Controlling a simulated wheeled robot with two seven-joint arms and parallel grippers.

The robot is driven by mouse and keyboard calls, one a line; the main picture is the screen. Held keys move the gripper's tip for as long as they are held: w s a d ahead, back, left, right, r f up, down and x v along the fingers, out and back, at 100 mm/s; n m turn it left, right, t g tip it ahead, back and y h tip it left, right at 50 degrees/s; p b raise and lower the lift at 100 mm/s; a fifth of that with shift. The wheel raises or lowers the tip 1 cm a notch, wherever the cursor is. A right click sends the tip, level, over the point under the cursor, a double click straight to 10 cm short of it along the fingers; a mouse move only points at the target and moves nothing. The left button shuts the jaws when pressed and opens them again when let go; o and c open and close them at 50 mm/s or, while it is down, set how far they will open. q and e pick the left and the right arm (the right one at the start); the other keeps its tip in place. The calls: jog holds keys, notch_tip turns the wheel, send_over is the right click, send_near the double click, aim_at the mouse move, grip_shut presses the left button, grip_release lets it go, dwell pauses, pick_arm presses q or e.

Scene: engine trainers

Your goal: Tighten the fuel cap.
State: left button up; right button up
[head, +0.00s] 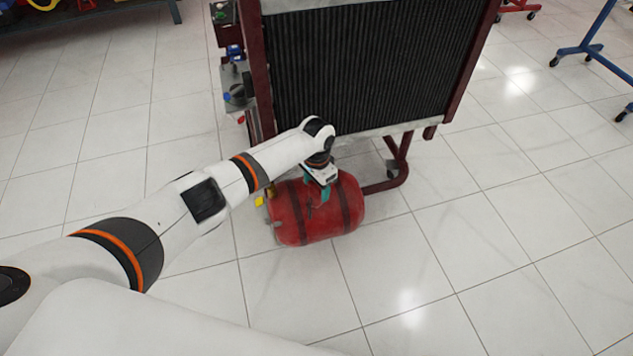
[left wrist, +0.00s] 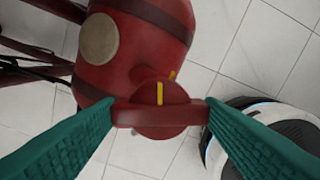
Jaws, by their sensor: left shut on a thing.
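The red fuel tank (head: 291,216) with dark straps sits at the lower front of the radiator stand. In the left wrist view the tank (left wrist: 183,20) fills the upper middle. The red fuel cap (left wrist: 160,120) has two side wings and a yellow line. A second, short yellow mark (left wrist: 171,75) on the tank's neck sits slightly right of the cap's line. My left gripper (left wrist: 159,112) is shut on the cap, with a teal finger at each wing end. In the head view my left gripper (head: 319,195) is over the tank and hides the cap. My right gripper is not in view.
The black radiator (head: 370,65) in its dark red frame (head: 262,75) stands directly behind the tank. A blue wheeled stand (head: 592,50) is at the far right. A bench (head: 100,14) is at the back left. The tiled floor (head: 480,260) in front and to the right is clear.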

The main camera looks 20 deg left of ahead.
aim_at(317, 188)
pick_arm(q)
jog(key=shift+m+p, duration=0.3)
jog(key=shift+m, duration=1.8)
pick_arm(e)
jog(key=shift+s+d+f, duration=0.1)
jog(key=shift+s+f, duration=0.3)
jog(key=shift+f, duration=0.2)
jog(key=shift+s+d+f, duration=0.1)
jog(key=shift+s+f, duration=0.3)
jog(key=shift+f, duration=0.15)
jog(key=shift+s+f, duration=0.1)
pick_arm(q)
jog(key=o, duration=1)
jog(key=shift+r, duration=0.2)
notch_tip(317, 188, up, 7)
jog(key=shift+r+p, duration=0.1)
jog(key=shift+p, duration=1.05)
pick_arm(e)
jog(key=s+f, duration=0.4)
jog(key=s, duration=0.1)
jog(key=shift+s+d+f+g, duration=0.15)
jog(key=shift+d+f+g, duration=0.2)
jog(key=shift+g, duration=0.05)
